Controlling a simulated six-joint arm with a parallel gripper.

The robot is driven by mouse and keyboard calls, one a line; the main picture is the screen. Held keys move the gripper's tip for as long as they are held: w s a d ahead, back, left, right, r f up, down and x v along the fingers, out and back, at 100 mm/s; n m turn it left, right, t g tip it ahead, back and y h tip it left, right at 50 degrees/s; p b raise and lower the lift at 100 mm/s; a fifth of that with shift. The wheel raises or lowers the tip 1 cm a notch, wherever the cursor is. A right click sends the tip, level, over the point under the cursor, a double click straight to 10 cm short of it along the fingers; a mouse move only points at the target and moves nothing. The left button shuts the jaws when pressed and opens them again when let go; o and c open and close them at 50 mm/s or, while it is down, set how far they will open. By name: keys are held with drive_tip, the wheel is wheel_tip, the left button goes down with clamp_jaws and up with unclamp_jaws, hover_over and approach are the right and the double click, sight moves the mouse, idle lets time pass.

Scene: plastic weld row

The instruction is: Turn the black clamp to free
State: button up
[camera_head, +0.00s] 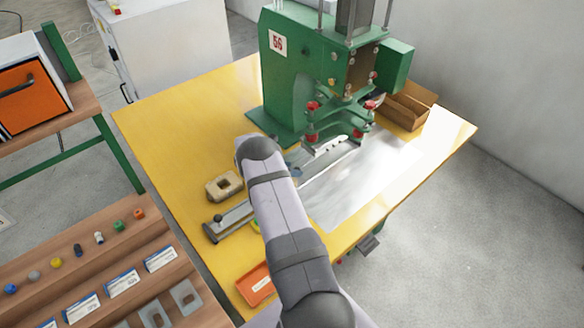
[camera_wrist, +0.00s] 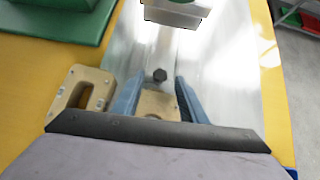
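A small black knob (camera_wrist: 160,75), which looks like the black clamp, stands on the metal rail ahead of my fingertips in the wrist view. My gripper (camera_wrist: 158,88) has its two blue fingers apart, with nothing held between them. The knob appears a little beyond the fingertips, about midway between them; I see no contact. A tan plate with a dark hole (camera_wrist: 158,104) shows between the fingers. In the head view my arm hides most of my gripper and part of the rail (camera_head: 238,216). Another dark knob (camera_head: 218,217) stands at the rail's left end. Which way the clamp is turned, I cannot tell.
The green press (camera_head: 290,85) stands behind. A clear sheet (camera_head: 350,195) covers the table's right. An orange tray (camera_head: 256,285) lies in front.

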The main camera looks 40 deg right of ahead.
drive_tip(key=shift+d+f, duration=0.3)
drive_tip(key=shift+d, duration=0.05)
clamp_jaws()
